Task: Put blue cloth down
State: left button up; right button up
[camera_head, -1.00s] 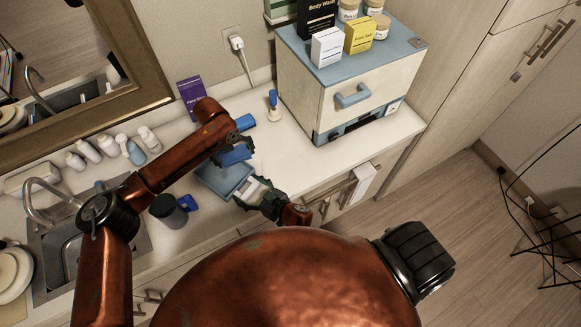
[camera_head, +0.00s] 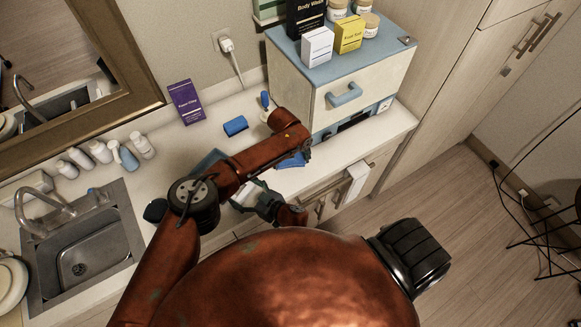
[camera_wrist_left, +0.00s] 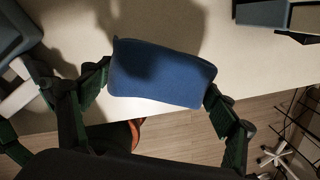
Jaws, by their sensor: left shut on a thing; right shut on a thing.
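The blue cloth (camera_wrist_left: 160,74) is a small folded block between the fingers of my left gripper (camera_wrist_left: 158,82). In the head view the cloth (camera_head: 292,161) shows below my left gripper (camera_head: 303,150), in front of the drawer cabinet. In the wrist view it is over the counter's front part, with a shadow beside it. Whether it touches the counter is unclear. My right gripper (camera_head: 266,204) is at the counter's front edge, shut on the white part (camera_wrist_left: 16,94) of a grey-blue item (camera_wrist_left: 14,32). My left arm hides much of that item in the head view.
The white cabinet (camera_head: 345,93) with a blue handle stands at the back right. A blue roll (camera_head: 235,126), a purple box (camera_head: 186,102) and a blue-handled tool (camera_head: 265,101) are behind my arm. The sink (camera_head: 92,255) is at left. Counter in front of the cabinet is clear.

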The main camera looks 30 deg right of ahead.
aim_at(290, 171)
pick_arm(q)
jog(key=shift+f, duration=2.25)
jog(key=o, duration=1.7)
jog(key=shift+r, duration=0.15)
jog(key=r, duration=0.4)
jog(key=a+r, duration=0.1)
jog(key=r, duration=0.6)
jog(key=shift+s+a+r, duration=0.15)
jog(key=shift+a+r, duration=0.05)
jog(key=shift+r, duration=0.1)
jog(key=shift+o, duration=0.3)
